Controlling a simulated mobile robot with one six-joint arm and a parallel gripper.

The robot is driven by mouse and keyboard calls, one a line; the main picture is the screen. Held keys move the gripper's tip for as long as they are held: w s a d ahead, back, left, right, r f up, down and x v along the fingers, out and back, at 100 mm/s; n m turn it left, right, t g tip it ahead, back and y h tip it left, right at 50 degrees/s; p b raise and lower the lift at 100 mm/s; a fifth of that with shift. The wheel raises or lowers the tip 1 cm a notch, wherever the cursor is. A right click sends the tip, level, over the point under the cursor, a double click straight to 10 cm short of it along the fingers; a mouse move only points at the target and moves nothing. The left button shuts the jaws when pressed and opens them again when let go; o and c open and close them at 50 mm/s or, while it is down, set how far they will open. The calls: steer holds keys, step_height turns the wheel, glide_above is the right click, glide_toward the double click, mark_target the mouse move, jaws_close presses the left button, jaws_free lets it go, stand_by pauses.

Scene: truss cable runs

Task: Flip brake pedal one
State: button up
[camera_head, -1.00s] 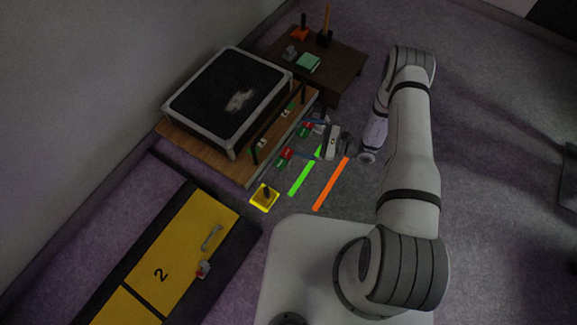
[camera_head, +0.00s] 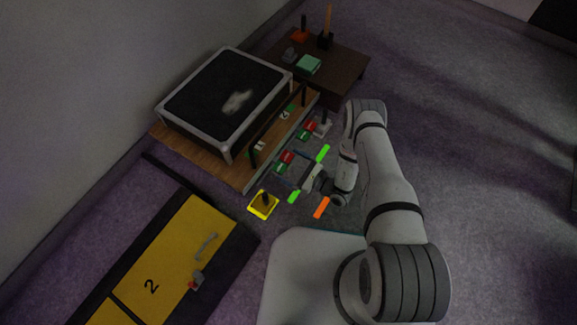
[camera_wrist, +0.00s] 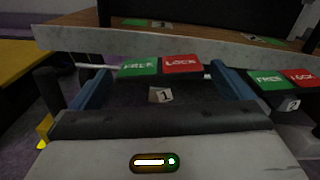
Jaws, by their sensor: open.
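Brake pedal one shows in the wrist view as a unit with a green FREE plate (camera_wrist: 138,67), a red LOCK plate (camera_wrist: 182,64) and a tag marked 1 (camera_wrist: 161,96). Its red and green plates (camera_head: 284,162) also show in the head view, at the edge of the wooden platform. My gripper (camera_wrist: 163,82) is open, with one blue finger on each side of the unit. In the head view my gripper (camera_head: 292,169) is beside the unit. A thin pale rod (camera_wrist: 94,66) shows by the left finger. I cannot tell whether a finger touches anything.
A second unit, tagged 2 (camera_wrist: 292,104), stands close to the right. A yellow-framed pad with a dark stick (camera_head: 263,204) lies to the left on the floor. A yellow cabinet (camera_head: 170,265) is at lower left. A dark table (camera_head: 335,70) stands behind. Open floor lies right.

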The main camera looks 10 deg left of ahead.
steer(key=shift+w+a, duration=0.3)
steer(key=shift+a, duration=0.35)
steer(key=c, duration=0.8)
steer(key=shift+f+m+b, duration=0.1)
steer(key=shift+m+b, duration=0.45)
steer(key=shift+m, duration=0.25)
steer(key=shift+w+d+m+b, duration=0.1)
steer(key=shift+m+b, duration=0.35)
steer(key=shift+m, duration=1.05)
steer(key=o, duration=0.8)
